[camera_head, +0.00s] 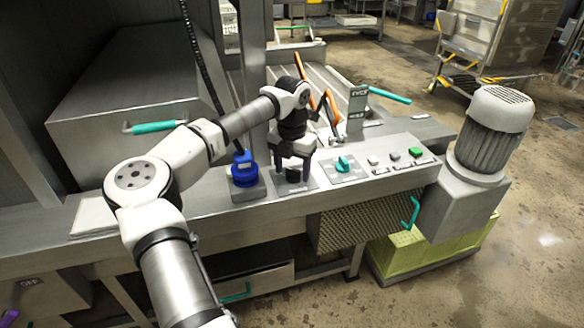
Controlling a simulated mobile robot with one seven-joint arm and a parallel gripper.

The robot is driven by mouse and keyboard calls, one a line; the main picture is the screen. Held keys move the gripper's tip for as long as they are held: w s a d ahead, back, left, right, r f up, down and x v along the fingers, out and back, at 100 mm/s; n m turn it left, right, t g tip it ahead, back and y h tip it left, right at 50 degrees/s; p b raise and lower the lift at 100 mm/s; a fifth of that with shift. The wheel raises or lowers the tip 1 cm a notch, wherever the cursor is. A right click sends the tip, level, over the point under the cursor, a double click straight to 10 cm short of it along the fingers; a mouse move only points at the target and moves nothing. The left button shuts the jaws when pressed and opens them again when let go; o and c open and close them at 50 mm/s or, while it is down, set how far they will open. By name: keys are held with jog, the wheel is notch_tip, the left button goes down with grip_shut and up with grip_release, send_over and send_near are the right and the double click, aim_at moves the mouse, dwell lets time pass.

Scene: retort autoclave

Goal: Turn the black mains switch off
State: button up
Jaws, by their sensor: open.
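The black mains switch (293,175) is a small dark knob on a grey plate on top of the console, left of the teal knob. My gripper (292,170) points down right over it, one finger on each side of the knob. The jaws are open. I cannot tell whether the fingers touch the switch. The gripper partly hides the knob and its plate, and the knob's setting cannot be read.
A blue knob (244,169) stands close on the left. A teal knob (343,163), grey buttons and a green button (415,152) lie to the right. Orange levers (331,105) and a grey upright sign (356,104) rise behind. A motor (490,130) stands at the right end.

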aim_at(292, 171)
notch_tip(292, 171, up, 14)
jog(key=b, duration=0.1)
dwell(0.5)
